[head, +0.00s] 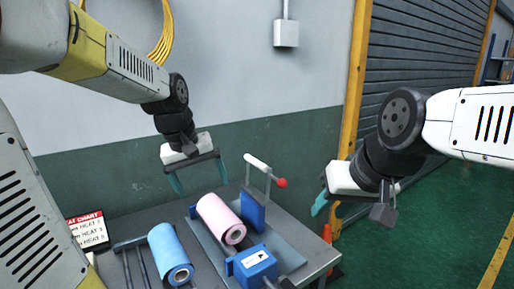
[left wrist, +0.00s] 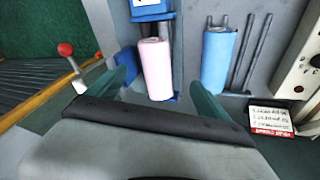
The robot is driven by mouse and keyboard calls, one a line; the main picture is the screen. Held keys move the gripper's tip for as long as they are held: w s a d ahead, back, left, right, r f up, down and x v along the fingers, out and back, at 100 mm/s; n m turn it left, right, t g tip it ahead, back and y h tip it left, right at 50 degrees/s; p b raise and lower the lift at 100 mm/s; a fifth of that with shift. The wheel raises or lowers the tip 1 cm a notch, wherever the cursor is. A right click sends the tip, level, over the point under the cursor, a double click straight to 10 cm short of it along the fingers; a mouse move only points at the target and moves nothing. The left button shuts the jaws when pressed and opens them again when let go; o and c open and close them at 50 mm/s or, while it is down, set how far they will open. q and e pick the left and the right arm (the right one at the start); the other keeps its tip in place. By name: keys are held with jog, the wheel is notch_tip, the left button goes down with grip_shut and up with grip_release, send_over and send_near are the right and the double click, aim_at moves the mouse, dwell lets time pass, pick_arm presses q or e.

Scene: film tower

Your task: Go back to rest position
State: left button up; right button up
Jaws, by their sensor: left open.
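My left gripper (head: 196,178) is open and empty, raised above the back of the table. Its two teal fingers are spread apart, and they show in the left wrist view (left wrist: 162,85) with nothing between them. My right gripper (head: 322,200) hangs over the table's right side; it is seen edge-on, so its opening cannot be told. A pink roll (head: 220,219) lies in the blue machine (head: 256,264). A blue roll (head: 170,254) lies to its left on a rack. Both rolls are apart from the grippers.
A lever with a white handle and red knob (head: 282,183) rises behind the machine, between my grippers. A heat chart sign (head: 88,229) stands at the table's left. Green floor (head: 455,215) is open at right.

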pick_arm(q)
jog(key=s+r+m+t, duration=0.2)
jog(key=s+m, duration=0.1)
jog(key=s, duration=1.1)
jog(key=shift+m+t, duration=0.3)
jog(key=shift+m, duration=0.1)
